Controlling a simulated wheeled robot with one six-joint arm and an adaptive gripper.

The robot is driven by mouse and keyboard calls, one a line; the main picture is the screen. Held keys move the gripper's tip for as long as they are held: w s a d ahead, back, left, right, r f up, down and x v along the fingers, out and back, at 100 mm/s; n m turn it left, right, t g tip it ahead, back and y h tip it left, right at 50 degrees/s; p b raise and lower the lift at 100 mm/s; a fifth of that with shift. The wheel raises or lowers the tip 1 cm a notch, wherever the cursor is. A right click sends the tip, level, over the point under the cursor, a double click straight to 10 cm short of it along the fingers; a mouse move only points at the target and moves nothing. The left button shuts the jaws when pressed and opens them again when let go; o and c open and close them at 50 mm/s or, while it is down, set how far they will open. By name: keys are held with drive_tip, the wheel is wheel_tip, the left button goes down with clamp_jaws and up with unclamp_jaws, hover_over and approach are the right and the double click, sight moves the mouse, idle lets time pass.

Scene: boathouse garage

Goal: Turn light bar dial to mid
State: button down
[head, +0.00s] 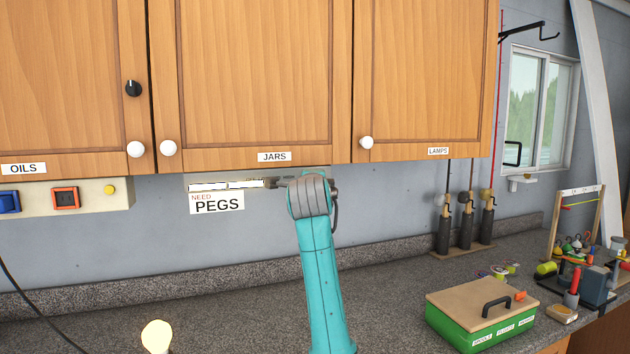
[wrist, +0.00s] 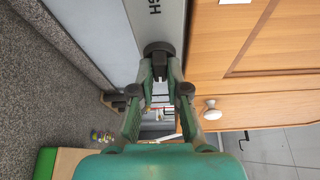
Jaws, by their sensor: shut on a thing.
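The light bar (head: 225,185) is a pale strip under the middle cabinet, with lit white segments, above a "NEED PEGS" label. In the wrist view, its grey face (wrist: 158,15) carries lettering ending in "GH". A round dark dial (wrist: 158,48) sits on that face. My gripper (wrist: 160,72) is shut on the dial, one fingertip on each side. The dial's pointer and setting cannot be made out. In the head view, my teal and grey arm hides the bar's right end, and the dial does not show.
Wooden cabinets (head: 255,70) with white knobs hang directly above. Another black knob (head: 133,88) is on the left door. A switch panel (head: 85,196) is at left. The counter (head: 225,310) holds a bulb (head: 156,336) and a green box (head: 480,318); its middle is mostly clear.

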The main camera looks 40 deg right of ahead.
drive_tip(key=shift+m, duration=0.5)
drive_tip(key=shift+y, duration=0.3)
drive_tip(key=c, duration=1.2)
unclamp_jaws()
drive_tip(key=shift+o, duration=0.2)
drive_tip(key=v, duration=1.2)
drive_tip(key=shift+w+r, duration=0.1)
drive_tip(key=shift+a, duration=0.1)
